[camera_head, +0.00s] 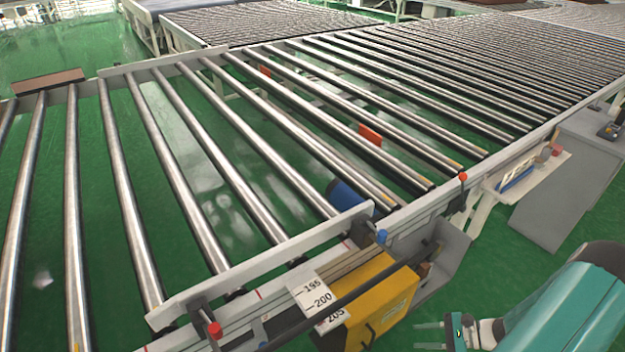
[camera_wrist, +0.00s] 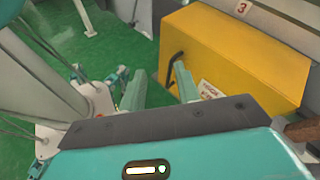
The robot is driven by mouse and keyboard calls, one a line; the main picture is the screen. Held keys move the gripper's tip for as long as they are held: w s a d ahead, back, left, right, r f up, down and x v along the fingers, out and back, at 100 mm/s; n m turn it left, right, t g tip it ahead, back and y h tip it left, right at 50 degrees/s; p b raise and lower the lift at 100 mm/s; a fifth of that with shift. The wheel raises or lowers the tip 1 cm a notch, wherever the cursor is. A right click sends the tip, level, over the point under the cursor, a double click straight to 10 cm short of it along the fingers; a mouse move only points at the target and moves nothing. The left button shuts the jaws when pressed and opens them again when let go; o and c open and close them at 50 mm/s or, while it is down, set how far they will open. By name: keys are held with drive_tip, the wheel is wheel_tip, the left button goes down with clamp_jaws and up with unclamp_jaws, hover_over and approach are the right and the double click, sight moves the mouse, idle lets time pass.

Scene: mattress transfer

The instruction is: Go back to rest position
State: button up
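My gripper (camera_head: 428,336) is at the bottom right of the head view, below and right of the yellow box. Its two fingers are apart with nothing between them. In the wrist view the fingers (camera_wrist: 160,78) also stand apart, with a gap between them. My teal arm link (camera_head: 565,310) reaches in from the lower right corner. The yellow box (camera_head: 388,302) is fixed by the conveyor's near side. In the wrist view the yellow box (camera_wrist: 235,62) lies just beyond the fingers, with a black handle (camera_wrist: 172,68) on its face.
A roller conveyor (camera_head: 275,253) with metal rollers fills most of the head view. A numbered scale (camera_head: 318,300) runs beside the box. A grey ramp-like panel (camera_head: 570,185) stands at the right. Green floor (camera_head: 480,280) is open between the conveyor and my arm.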

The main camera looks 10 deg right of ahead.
drive_tip(key=w+a+r+n+g+h, duration=0.2)
drive_tip(key=a+r+n, duration=0.2)
drive_tip(key=r, duration=0.4)
drive_tip(key=w+a+r+n+g+h, duration=0.2)
drive_tip(key=a+r+n+h, duration=0.15)
drive_tip(key=r, duration=0.45)
drive_tip(key=w+a+r+n+g+h, duration=0.2)
drive_tip(key=w+a+r+n, duration=0.15)
drive_tip(key=r, duration=0.55)
drive_tip(key=s+a+r+n+t+h, duration=0.2)
drive_tip(key=s+a+r+n, duration=0.2)
drive_tip(key=a+r, duration=0.2)
drive_tip(key=s+a+r+n+t+h, duration=0.2)
drive_tip(key=s+a+r+n+t, duration=0.1)
drive_tip(key=a+r, duration=0.4)
wheel_tip(320, 180, up, 4)
drive_tip(key=shift+s+a+f+n+h, duration=0.15)
drive_tip(key=shift+s+a+n+h, duration=0.2)
drive_tip(key=shift+s+n, duration=0.6)
drive_tip(key=shift+w+d, duration=0.15)
drive_tip(key=shift+w, duration=0.05)
